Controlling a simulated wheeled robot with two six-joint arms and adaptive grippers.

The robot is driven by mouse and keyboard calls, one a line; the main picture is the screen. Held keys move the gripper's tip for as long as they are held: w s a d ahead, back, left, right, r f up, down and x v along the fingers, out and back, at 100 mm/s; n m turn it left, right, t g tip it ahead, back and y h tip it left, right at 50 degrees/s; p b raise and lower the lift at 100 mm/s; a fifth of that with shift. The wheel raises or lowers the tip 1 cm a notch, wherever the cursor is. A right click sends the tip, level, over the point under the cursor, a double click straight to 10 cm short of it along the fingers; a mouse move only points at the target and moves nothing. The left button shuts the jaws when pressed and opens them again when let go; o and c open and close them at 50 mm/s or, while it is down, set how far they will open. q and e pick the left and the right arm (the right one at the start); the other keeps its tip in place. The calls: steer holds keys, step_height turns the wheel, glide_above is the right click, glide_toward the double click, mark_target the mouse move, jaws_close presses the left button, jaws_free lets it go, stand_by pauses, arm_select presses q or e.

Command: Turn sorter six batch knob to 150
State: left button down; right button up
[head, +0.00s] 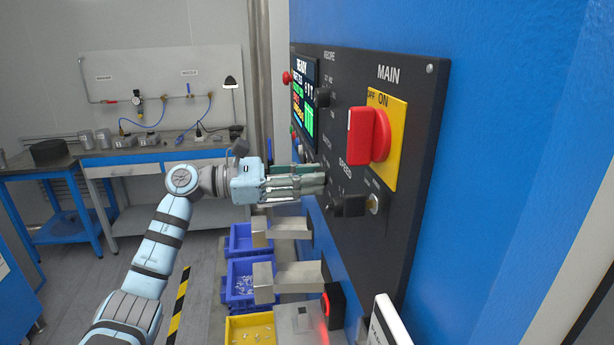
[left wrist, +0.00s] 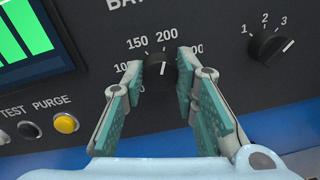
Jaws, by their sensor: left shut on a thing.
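The batch knob (left wrist: 157,78) is a dark round knob on the black control panel (left wrist: 225,85). In the left wrist view its white pointer line is near upright, leaning slightly right, toward the 200 mark (left wrist: 166,36). The 150 mark (left wrist: 137,43) is up and left of it. My left gripper (left wrist: 160,82) has a finger on each side of the knob and is shut on it. In the head view my left gripper (head: 322,178) reaches the panel from the left and hides the knob. My right gripper is not in view.
A red MAIN switch (head: 368,135) on a yellow plate and a black speed knob (head: 348,206) stick out close by. A three-position knob (left wrist: 270,46) and a yellow purge button (left wrist: 66,123) flank the batch knob. Metal chutes (head: 300,277) and blue bins (head: 240,290) are below.

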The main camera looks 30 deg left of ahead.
arm_select(q)
steer(key=shift+r, duration=0.1)
steer(key=n+p, duration=0.6)
steer(key=n, duration=0.3)
steer(key=shift+w+n+t, duration=0.1)
steer(key=shift+n+t, duration=0.2)
stand_by(0.4)
steer(key=c, duration=1.3)
jaws_free()
steer(key=shift+a, duration=0.1)
